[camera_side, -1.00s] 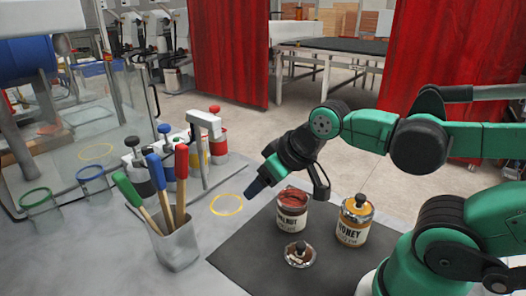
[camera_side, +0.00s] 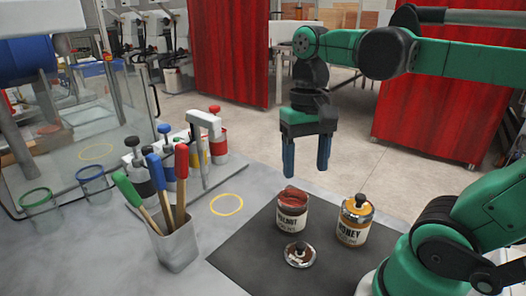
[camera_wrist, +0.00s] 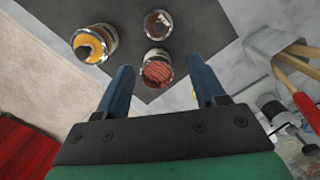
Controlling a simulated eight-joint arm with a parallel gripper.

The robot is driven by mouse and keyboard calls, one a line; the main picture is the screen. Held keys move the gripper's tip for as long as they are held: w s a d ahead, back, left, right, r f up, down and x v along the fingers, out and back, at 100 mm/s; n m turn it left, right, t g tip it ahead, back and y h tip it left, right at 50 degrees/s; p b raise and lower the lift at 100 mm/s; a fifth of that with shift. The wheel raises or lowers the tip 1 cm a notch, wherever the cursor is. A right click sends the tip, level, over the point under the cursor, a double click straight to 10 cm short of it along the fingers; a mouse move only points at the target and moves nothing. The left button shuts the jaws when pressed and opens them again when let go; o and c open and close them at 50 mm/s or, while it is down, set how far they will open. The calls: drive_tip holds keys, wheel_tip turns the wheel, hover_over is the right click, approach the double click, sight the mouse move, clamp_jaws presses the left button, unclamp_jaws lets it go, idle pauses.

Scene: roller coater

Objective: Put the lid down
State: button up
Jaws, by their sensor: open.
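A round metal lid with a dark knob (camera_side: 300,256) lies on the dark mat (camera_side: 262,272) in front of the walnut can; it also shows in the wrist view (camera_wrist: 159,23). The walnut can (camera_side: 291,213) stands open with reddish-brown contents (camera_wrist: 157,71). The honey can (camera_side: 354,222) stands to its right with a knobbed lid on top; it also shows in the wrist view (camera_wrist: 95,43). My gripper (camera_side: 306,172) is open and empty, pointing down, above and behind the walnut can. Its two blue fingers (camera_wrist: 165,85) are spread wide in the wrist view.
A grey holder (camera_side: 178,245) with red, blue and green-handled tools stands at the left. A yellow ring (camera_side: 227,205) is marked on the table beside the mat. Several knobbed cans and a metal frame (camera_side: 203,155) stand behind the holder.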

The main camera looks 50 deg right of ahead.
hover_over(301, 244)
drive_tip(key=f, duration=1.1)
drive_tip(key=shift+w+d, duration=0.25)
drive_tip(key=shift+w, duration=0.1)
drive_tip(key=shift+s+a+f, duration=0.1)
drive_tip(key=shift+s+f, duration=0.1)
drive_tip(key=shift+f, duration=1.35)
drive_tip(key=shift+s+a+f, duration=0.1)
drive_tip(key=shift+s+f, duration=0.05)
drive_tip(key=shift+f, duration=1.4)
drive_tip(key=shift+c, duration=0.2)
clamp_jaws()
